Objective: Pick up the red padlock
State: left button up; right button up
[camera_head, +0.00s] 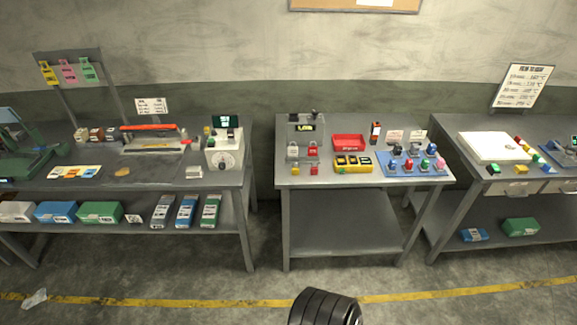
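A small red item (314,170) that looks like a padlock stands near the front left edge of the middle table (340,182). A small yellow item (295,169) of similar shape stands to its left. Another small red piece (312,152) shows just behind it, by a clear stand. A blue tray (399,171) at the table's right holds several padlock-like pieces, one of them red or pink (440,164). They are too small to tell apart surely. Neither of my grippers is in view.
A red tray (348,142) and a yellow block (352,163) with several pieces sit mid-table. A cluttered left bench (140,178) and a right bench (470,150) flank it, with gaps between. The floor in front (220,285) is mostly clear. A dark ribbed shape is at the bottom.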

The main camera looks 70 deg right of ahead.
aim_at(315, 171)
jog(key=z, duration=0.25)
jog(key=i, duration=0.75)
jog(key=z, duration=1.25)
jog(key=i, duration=0.75)
jog(key=z, duration=0.9)
